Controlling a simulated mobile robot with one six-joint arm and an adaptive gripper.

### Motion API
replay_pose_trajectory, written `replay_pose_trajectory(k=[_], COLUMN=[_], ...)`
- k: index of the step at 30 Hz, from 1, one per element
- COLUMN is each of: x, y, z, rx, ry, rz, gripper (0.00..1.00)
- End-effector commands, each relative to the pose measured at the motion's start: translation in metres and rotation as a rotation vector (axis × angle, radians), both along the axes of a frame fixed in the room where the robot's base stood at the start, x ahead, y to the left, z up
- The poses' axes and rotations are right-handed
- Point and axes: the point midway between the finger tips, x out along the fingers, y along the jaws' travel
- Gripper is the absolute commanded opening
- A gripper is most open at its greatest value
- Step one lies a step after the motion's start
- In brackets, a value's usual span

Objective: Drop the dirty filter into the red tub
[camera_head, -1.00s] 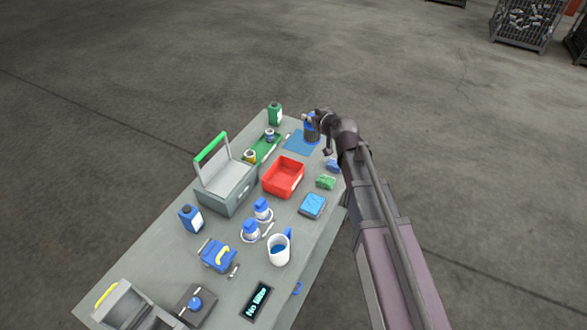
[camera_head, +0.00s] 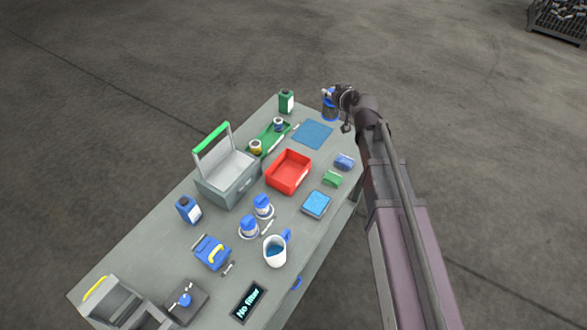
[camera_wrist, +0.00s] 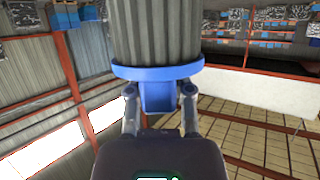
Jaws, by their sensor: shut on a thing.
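The dirty filter (camera_head: 330,107) is a dark grey pleated cylinder with blue ends, beyond the far end of the blue mat in the head view. In the wrist view the filter (camera_wrist: 156,30) fills the top, with a blue rim and a blue tab. My gripper (camera_wrist: 160,105) is shut on this tab. In the head view my gripper (camera_head: 340,94) is small and partly merged with the filter. The red tub (camera_head: 290,186) stands mid-table, nearer than the filter, and looks empty. The filter is well apart from it.
A blue mat (camera_head: 312,134) lies bare beyond the tub. A green tray (camera_head: 270,138) and a grey box with raised lid (camera_head: 228,180) stand left of it. Blue and green blocks (camera_head: 333,179) lie right. A display (camera_head: 249,302) reads "No filter".

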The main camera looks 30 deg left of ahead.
Motion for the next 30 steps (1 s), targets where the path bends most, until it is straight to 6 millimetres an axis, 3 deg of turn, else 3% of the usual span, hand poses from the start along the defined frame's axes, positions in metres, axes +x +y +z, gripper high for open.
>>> replay_pose_trajectory(k=[17, 23, 30], x=[0.011, 0.01, 0.005], y=[-0.016, -0.008, 0.009], z=[-0.009, -0.032, -0.072], rx=[-0.003, -0.006, -0.016], ry=[0.001, 0.007, 0.016], rz=[-0.015, 0.014, 0.079], gripper=[0.0, 0.0, 0.0])
